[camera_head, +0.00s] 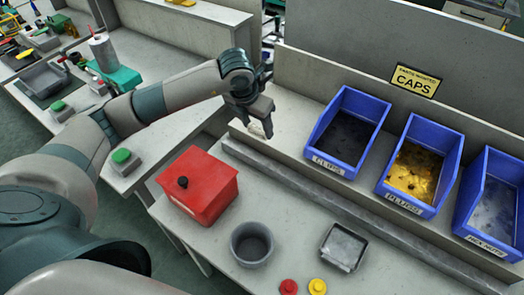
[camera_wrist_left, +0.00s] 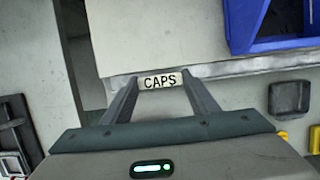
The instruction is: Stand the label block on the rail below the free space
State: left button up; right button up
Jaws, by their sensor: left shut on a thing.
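My left gripper (camera_head: 262,124) is above the left end of the raised shelf, left of the blue bins. In the left wrist view its two fingers (camera_wrist_left: 160,84) are shut on a small white label block (camera_wrist_left: 159,80) that reads CAPS. In the head view the block is mostly hidden by the fingers. The grey rail (camera_head: 310,188) runs along the front of the shelf, below the bins. The free space (camera_head: 290,112) is the bare shelf left of the bin labelled CLIPS (camera_head: 345,135). My right gripper is not in view.
Further right stand a blue bin labelled PLUGS (camera_head: 436,140) and another blue bin (camera_head: 490,200). A yellow CAPS sign (camera_head: 415,80) is on the back panel. A red box (camera_head: 205,178), grey cup (camera_head: 251,245), metal tray (camera_head: 343,248) and two buttons are on the table in front.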

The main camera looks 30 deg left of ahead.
pick_arm(q)
jog(key=shift+s, duration=0.1)
jog(key=shift+f+p, duration=0.3)
jog(key=shift+f, duration=0.15)
notch_tip(320, 180, down, 5)
jog(key=shift+r+p, duration=0.2)
jog(key=shift+p, duration=0.7)
jog(key=shift+f, duration=0.35)
jog(key=shift+f+p, duration=0.8)
jog(key=shift+f, duration=1.05)
jog(key=shift+f, duration=0.15)
